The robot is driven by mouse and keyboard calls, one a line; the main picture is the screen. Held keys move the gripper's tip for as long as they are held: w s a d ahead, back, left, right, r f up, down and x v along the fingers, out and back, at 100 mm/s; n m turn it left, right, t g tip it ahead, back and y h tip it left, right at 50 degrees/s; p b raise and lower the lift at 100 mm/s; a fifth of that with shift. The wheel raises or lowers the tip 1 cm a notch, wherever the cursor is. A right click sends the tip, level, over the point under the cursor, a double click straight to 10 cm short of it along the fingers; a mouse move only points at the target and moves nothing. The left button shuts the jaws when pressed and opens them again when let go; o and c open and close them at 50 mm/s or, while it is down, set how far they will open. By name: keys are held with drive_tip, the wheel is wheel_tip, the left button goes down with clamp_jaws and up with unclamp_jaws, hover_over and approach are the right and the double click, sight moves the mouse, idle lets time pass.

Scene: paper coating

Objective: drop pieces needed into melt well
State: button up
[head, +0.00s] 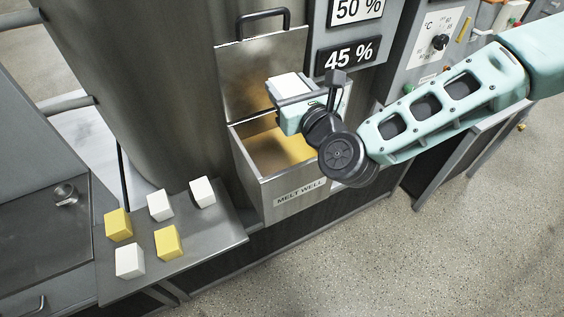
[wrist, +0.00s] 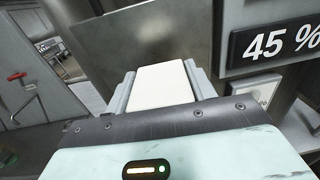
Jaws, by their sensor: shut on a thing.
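My gripper (head: 290,92) is shut on a white piece (head: 287,84), held above the open melt well. In the wrist view the white piece (wrist: 162,84) sits between the two fingers (wrist: 162,88). The melt well (head: 296,193) is a metal box labelled "MELT WELL", its lid raised at the back, with a yellowish inside partly hidden by my gripper and wrist. On the grey shelf (head: 205,246) to the left are three white pieces (head: 160,205) (head: 202,192) (head: 130,261) and two yellow pieces (head: 118,225) (head: 168,243).
The raised lid (head: 262,75) with its black handle stands behind my gripper. Signs reading "50 %" (head: 357,10) and "45 %" (head: 348,55) are on the panel above right. A large metal cylinder (head: 150,90) stands left of the well. Open floor lies at the lower right.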

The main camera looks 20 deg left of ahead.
drive_tip(key=shift+f+b, duration=1.5)
drive_tip(key=shift+f, duration=1.4)
drive_tip(key=o, duration=1.2)
drive_tip(key=shift+o, duration=0.2)
drive_tip(key=shift+s, duration=0.1)
drive_tip(key=p+v, duration=0.1)
drive_tip(key=v, duration=1.6)
drive_tip(key=shift+s, duration=0.2)
